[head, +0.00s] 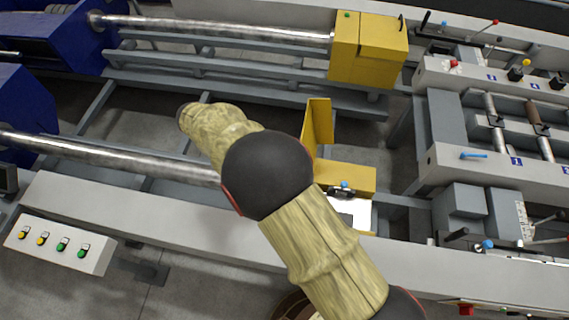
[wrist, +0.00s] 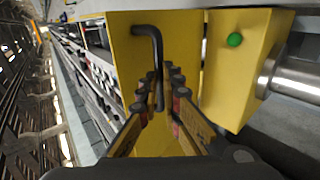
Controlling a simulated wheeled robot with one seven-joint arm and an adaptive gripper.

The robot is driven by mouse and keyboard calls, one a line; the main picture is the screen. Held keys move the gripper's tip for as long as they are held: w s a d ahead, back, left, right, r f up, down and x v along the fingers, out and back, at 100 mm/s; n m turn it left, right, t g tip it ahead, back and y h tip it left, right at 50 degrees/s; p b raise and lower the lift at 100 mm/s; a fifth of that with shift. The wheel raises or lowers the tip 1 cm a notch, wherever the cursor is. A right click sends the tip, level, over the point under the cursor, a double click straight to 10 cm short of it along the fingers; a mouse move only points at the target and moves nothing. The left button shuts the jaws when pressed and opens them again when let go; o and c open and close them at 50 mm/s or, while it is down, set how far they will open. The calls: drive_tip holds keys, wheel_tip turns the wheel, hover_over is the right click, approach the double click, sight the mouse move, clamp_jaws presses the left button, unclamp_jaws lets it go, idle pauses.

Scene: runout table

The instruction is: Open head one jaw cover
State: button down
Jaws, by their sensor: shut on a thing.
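The near jaw cover is a yellow panel (head: 318,122) that stands up from the yellow near head housing (head: 345,179) in the head view, with pale metal showing beside it. In the wrist view the yellow cover (wrist: 183,38) fills the middle and carries a bent black handle (wrist: 155,55). My gripper (wrist: 163,98) has its dark, ridged fingers closed around the lower part of this handle. The yellow housing (wrist: 228,75) with a green button (wrist: 235,40) stands to the right, at an angle to the cover. In the head view my arm hides my gripper and the handle.
A metal bar (head: 110,152) runs from the near housing to a blue block (head: 28,112). The far yellow housing (head: 368,48) is closed. A button box (head: 60,237) stands at the left front. Grey benches with levers (head: 490,165) stand at the right.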

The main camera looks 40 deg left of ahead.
drive_tip(key=shift+s+d+f, duration=0.1)
drive_tip(key=shift+s+f, duration=0.1)
drive_tip(key=shift+f, duration=0.55)
drive_tip(key=shift+s+d+f, duration=0.1)
drive_tip(key=shift+s+f, duration=0.05)
drive_tip(key=shift+f, duration=0.55)
drive_tip(key=c, duration=1.7)
unclamp_jaws()
drive_tip(key=shift+w+a, duration=0.1)
drive_tip(key=shift+w, duration=0.1)
drive_tip(key=shift+a, duration=0.1)
drive_tip(key=shift+c, duration=0.5)
drive_tip(key=shift+s+a+r, duration=0.1)
drive_tip(key=shift+a, duration=0.05)
drive_tip(key=shift+c, duration=0.2)
drive_tip(key=v, duration=1.2)
drive_tip(key=shift+w+a+r, duration=0.2)
drive_tip(key=shift+w+r, duration=0.05)
drive_tip(key=shift+r, duration=0.05)
drive_tip(key=shift+c, duration=0.2)
